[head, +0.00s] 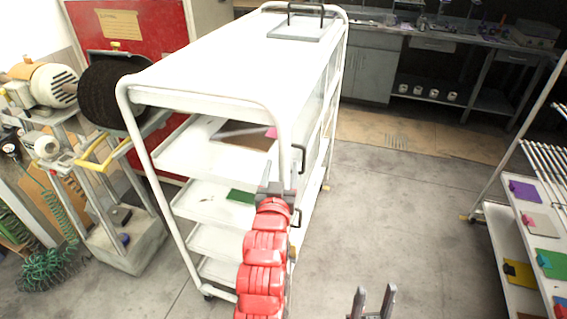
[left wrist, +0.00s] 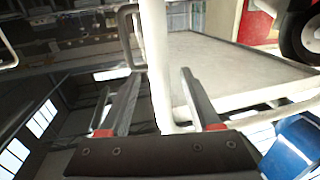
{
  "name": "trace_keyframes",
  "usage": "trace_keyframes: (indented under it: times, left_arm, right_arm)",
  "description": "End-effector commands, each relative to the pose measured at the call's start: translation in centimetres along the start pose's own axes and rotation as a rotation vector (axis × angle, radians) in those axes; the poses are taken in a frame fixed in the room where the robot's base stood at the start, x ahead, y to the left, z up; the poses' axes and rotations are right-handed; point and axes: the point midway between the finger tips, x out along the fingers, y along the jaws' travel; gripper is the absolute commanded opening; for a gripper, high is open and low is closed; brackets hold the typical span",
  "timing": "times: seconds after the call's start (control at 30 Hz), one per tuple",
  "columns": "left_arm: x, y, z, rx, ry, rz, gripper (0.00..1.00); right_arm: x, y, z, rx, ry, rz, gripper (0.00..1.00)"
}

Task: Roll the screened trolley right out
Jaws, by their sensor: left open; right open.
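The trolley is a white wheeled rack with a flat top (head: 235,60), several shelves (head: 205,200) and tubular corner posts. A green item and a pink item lie on its shelves. My left gripper (head: 288,187), partly hidden behind its red arm, is at the near right corner post. In the left wrist view, the open left gripper (left wrist: 160,98) has the white post (left wrist: 156,60) between its fingers, not clamped. My right gripper (head: 372,300) is open and empty at the bottom, over the floor right of the trolley.
A machine with a dark round brush (head: 112,93) stands close left of the trolley, before a red cabinet (head: 125,30). A workbench (head: 440,42) runs along the back. Another rack (head: 530,245) with coloured items is at right. The floor (head: 390,200) between is clear.

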Motion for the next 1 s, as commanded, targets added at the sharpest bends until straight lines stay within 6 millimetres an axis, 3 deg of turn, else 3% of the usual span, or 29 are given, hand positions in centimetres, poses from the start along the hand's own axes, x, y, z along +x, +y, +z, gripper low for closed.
trace_keyframes:
  times: [0.1, 0.3, 0.67, 1.0]
  left_arm:
    - [1.8, 0.0, -0.4, 0.0, 0.001, 0.0, 0.64]
    - [3.5, 0.0, -0.2, 0.001, 0.001, 0.0, 0.64]
    - [3.8, 0.0, -0.1, 0.0, 0.002, 0.001, 0.62]
    - [3.8, 0.0, -0.1, 0.0, 0.002, 0.001, 0.01]
  right_arm:
    - [0.8, 0.0, -0.1, 0.0, 0.0, 0.0, 0.5]
    - [1.2, 0.1, -0.2, 0.0, 0.0, 0.0, 0.5]
    - [1.2, 0.1, -0.2, 0.0, -0.001, 0.0, 0.5]
    - [1.2, 0.1, -0.2, 0.0, 0.0, 0.0, 0.5]
